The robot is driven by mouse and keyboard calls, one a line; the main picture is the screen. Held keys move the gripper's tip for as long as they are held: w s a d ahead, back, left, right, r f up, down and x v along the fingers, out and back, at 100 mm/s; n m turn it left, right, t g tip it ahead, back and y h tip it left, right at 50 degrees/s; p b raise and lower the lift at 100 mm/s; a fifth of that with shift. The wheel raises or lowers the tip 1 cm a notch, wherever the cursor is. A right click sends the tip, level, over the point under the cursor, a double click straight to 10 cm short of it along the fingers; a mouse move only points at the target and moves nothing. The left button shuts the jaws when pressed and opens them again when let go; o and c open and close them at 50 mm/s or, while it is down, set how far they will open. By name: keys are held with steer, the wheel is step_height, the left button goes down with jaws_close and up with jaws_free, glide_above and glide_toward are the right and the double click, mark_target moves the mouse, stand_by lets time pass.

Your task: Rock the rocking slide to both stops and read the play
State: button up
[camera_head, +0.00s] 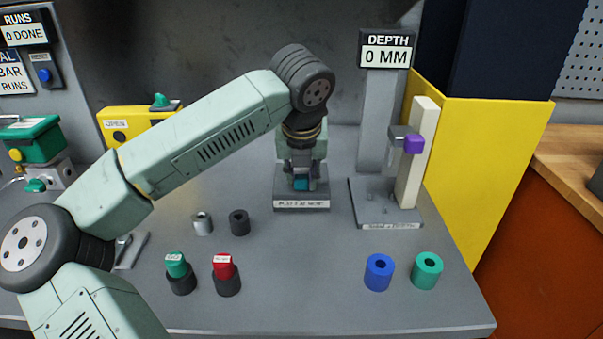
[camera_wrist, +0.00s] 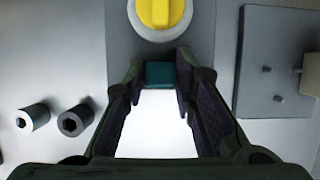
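The slide fixture (camera_head: 302,204) stands at the back middle of the bench. Its small teal block (camera_head: 301,184) also shows in the wrist view (camera_wrist: 160,74), in front of a grey plate with a yellow knob (camera_wrist: 160,10). My gripper (camera_head: 302,170) points down over the fixture. In the wrist view its fingertips (camera_wrist: 160,82) stand on both sides of the teal block, with no clear gap seen. The block's sides are partly hidden by the fingers. The fixture's label, beginning "PLAY", is only partly legible.
The depth gauge stand (camera_head: 385,213) with its "0 MM" sign (camera_head: 386,56) stands right of the fixture. Grey (camera_head: 202,224) and black (camera_head: 239,222) sleeves lie left. Green (camera_head: 178,276), red (camera_head: 226,276), blue (camera_head: 379,271) and teal (camera_head: 427,270) cylinders stand in front. The front middle is clear.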

steer(key=c, duration=0.4)
steer(key=shift+c, duration=0.2)
steer(key=shift+a+b, duration=0.5)
stand_by(1.6)
steer(key=shift+d+b, duration=0.3)
steer(key=shift+b, duration=0.35)
stand_by(1.1)
steer(key=shift+d, duration=0.7)
stand_by(1.3)
